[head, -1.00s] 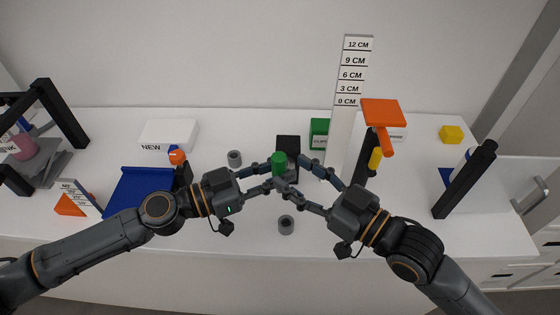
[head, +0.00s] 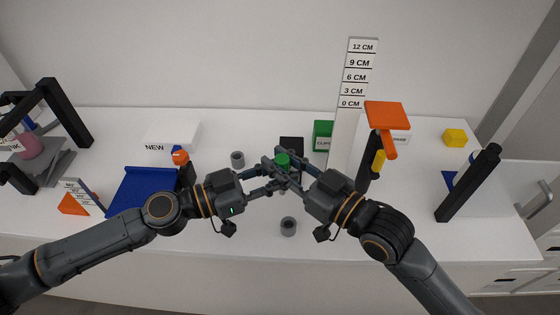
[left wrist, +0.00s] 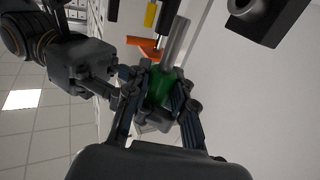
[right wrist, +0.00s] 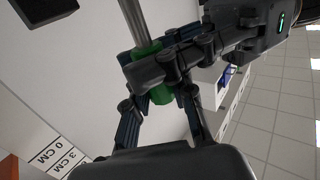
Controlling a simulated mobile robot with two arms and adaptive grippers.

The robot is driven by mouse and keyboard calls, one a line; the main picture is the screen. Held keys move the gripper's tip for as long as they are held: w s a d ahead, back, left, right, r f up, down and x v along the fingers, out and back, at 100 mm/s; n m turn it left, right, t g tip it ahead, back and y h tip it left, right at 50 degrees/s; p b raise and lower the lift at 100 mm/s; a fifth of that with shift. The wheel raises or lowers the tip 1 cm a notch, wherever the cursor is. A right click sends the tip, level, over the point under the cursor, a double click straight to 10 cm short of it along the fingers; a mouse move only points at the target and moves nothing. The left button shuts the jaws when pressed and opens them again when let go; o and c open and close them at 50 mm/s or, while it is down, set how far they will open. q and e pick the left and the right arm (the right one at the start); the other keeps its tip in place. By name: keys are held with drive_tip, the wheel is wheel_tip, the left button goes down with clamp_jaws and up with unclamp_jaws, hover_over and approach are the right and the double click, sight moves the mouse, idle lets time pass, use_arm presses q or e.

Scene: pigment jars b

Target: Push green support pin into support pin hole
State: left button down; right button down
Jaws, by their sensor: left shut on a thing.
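The support pin has a green grip (head: 283,160) and a grey metal rod, which shows in the left wrist view (left wrist: 176,42) and the right wrist view (right wrist: 133,20). My left gripper (head: 275,172) is shut on the pin's green part. My right gripper (head: 286,174) has its fingers around the same green part, crossing the left fingers; whether they press on it is unclear. A black block (head: 291,143) stands just behind the pin. In the left wrist view a dark block with a round opening (left wrist: 250,8) is apart from the rod. The pin's hole cannot be identified surely.
Grey cups stand behind (head: 237,159) and in front (head: 288,227) of the grippers. A green box (head: 323,134), a centimetre scale (head: 352,110) and an orange-topped post (head: 386,115) stand to the right. A blue tray (head: 145,190) lies left. The front table strip is mostly clear.

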use_arm(q)
drive_tip(key=c, duration=1)
unclamp_jaws()
drive_tip(key=shift+c, duration=0.2)
drive_tip(key=shift+a, duration=0.1)
